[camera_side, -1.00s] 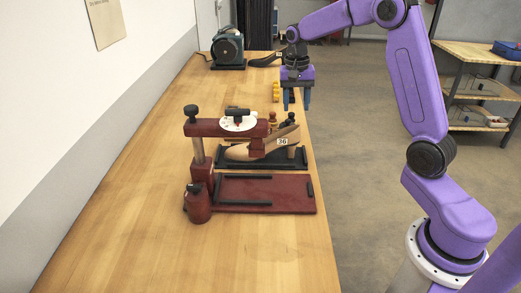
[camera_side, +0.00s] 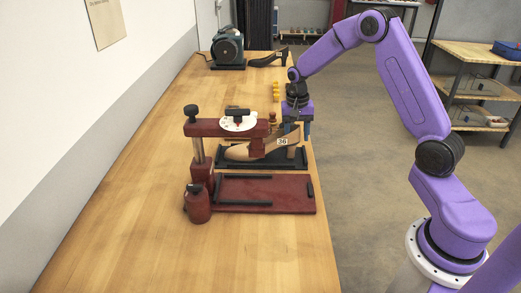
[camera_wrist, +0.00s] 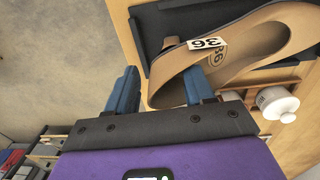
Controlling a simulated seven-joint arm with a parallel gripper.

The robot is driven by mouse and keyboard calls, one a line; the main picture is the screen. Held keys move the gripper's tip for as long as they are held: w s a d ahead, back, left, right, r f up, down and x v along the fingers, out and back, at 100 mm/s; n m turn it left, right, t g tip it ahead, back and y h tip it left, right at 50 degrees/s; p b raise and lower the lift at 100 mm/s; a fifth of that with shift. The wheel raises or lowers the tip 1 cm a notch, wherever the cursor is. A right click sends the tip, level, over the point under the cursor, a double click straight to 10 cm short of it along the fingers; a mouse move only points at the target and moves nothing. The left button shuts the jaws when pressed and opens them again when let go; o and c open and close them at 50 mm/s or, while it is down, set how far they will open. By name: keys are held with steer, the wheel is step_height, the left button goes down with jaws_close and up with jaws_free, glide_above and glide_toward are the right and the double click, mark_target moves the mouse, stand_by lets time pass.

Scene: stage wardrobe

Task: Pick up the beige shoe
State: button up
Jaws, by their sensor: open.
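The beige shoe (camera_side: 247,151) lies on a black tray (camera_side: 231,164) behind the red clamp stand, which hides part of it, and carries a white tag marked 36. In the wrist view the beige shoe (camera_wrist: 262,38) fills the upper right, its opening towards me. My gripper (camera_side: 296,136) is by the shoe's right end, fingers pointing down. In the wrist view my gripper (camera_wrist: 160,78) is open, with one blue finger outside the shoe and the other over its opening; part of the shoe's rim shows between them. I cannot tell whether either finger touches it.
The red clamp stand (camera_side: 200,160) with a white dial (camera_side: 238,123) rises in front of the shoe. Yellow pieces (camera_side: 276,92), a dark shoe (camera_side: 269,60) and a green machine (camera_side: 227,48) stand farther back. The near bench and its left side are clear.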

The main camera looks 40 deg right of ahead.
jaws_close()
steer(key=shift+r, duration=0.15)
